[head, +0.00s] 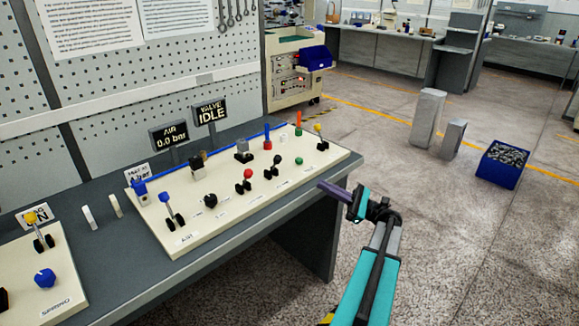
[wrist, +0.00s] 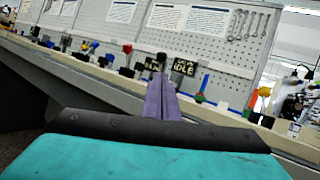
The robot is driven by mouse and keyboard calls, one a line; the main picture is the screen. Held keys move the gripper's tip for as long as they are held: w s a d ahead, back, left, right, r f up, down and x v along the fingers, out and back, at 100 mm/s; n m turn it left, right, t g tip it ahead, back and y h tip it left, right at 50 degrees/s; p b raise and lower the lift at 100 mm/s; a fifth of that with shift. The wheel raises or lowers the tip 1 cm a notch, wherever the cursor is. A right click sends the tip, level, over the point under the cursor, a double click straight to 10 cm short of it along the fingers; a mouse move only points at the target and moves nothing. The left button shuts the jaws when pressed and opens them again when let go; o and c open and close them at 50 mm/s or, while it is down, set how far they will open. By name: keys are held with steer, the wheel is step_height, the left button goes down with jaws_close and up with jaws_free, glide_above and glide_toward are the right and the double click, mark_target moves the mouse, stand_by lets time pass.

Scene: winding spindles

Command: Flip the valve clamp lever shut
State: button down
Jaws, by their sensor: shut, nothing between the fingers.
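The cream control panel (head: 215,222) on the bench carries several small levers, and its labels are too small to read. I cannot tell for sure which one is the valve clamp lever. Candidates are the upright orange-red lever (head: 298,120) at the far right end, the yellow-knobbed lever (head: 318,130) beside it, and the red-knobbed lever (head: 247,175) nearer the front. My gripper (head: 321,185) has its purple fingers shut and empty, in the air off the panel's front right corner, touching nothing. In the wrist view the shut fingers (wrist: 161,98) point towards the bench.
Two signs stand behind the panel: "VALVE IDLE" (head: 210,112) and "AIR 0.0 bar" (head: 169,134). A second panel (head: 50,285) is at left. A pegboard (head: 200,60) rises behind.

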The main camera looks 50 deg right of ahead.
steer(key=shift+d+r, duration=0.1)
stand_by(0.3)
steer(key=p, duration=0.3)
glide_toward(277, 159)
steer(key=w, duration=0.1)
steer(key=w+a, duration=0.1)
steer(key=w, duration=0.1)
steer(key=w+r, duration=0.1)
steer(key=w, duration=0.1)
steer(key=shift+a, duration=0.15)
steer(key=shift+a, duration=0.2)
steer(key=shift+d+r, duration=0.1)
steer(key=shift+d, duration=0.05)
